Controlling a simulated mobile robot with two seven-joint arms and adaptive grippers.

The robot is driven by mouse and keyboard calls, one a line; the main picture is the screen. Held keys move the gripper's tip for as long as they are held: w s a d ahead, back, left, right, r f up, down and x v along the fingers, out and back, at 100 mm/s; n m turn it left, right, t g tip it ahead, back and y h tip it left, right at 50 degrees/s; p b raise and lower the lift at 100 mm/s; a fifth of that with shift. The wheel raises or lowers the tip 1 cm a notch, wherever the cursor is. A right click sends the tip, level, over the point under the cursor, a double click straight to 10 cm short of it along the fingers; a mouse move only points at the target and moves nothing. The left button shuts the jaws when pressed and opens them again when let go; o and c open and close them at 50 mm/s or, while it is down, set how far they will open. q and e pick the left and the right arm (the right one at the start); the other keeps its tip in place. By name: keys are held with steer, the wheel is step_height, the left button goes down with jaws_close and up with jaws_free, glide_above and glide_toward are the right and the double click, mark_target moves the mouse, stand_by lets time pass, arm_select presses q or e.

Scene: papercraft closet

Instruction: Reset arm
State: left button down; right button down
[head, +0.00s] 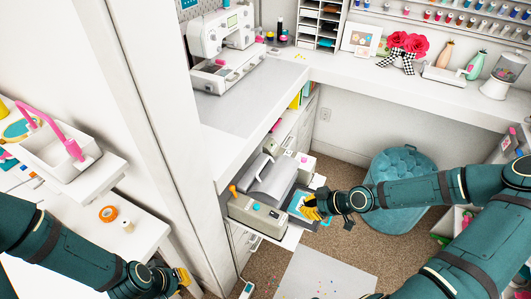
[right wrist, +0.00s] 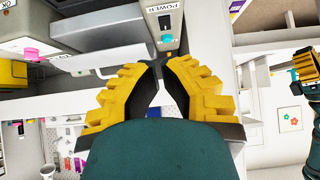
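My right gripper (head: 312,208) is at the grey-and-beige machine (head: 256,214) on the low shelf, beside the machine's right end. In the right wrist view its two yellow fingers (right wrist: 161,72) come together at the tips with nothing seen between them. The machine's panel with a "POWER" label (right wrist: 163,22) lies just beyond the tips. Whether the fingers touch it I cannot tell. My left gripper (head: 182,277) is low at the left, by the white side table, small and partly hidden by its wrist. It also shows at the right edge of the right wrist view (right wrist: 308,62).
A white counter (head: 250,105) with a sewing machine (head: 222,32) stands above the shelf. A teal pouf (head: 400,172) is behind my right arm. A white partition (head: 140,110) stands between the two work areas. An orange tape roll (head: 108,213) lies on the left table (head: 85,238).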

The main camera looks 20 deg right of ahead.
steer(key=shift+a, duration=0.1)
steer(key=s+a+f+m+g+b, duration=0.1)
steer(key=s+a+f+m, duration=0.1)
steer(key=a, duration=0.5)
steer(key=s+a+f+m+g+h+b, duration=0.1)
steer(key=s+a+f+m+g+b, duration=0.1)
steer(key=a+f+m, duration=0.2)
steer(key=s+a+f+m+g+h+b, duration=0.1)
steer(key=s+a+f+m+g, duration=0.1)
steer(key=a, duration=0.7)
steer(key=shift+s+a+f+m+b, duration=0.35)
steer(key=shift+f+m, duration=0.45)
steer(key=shift+m, duration=0.3)
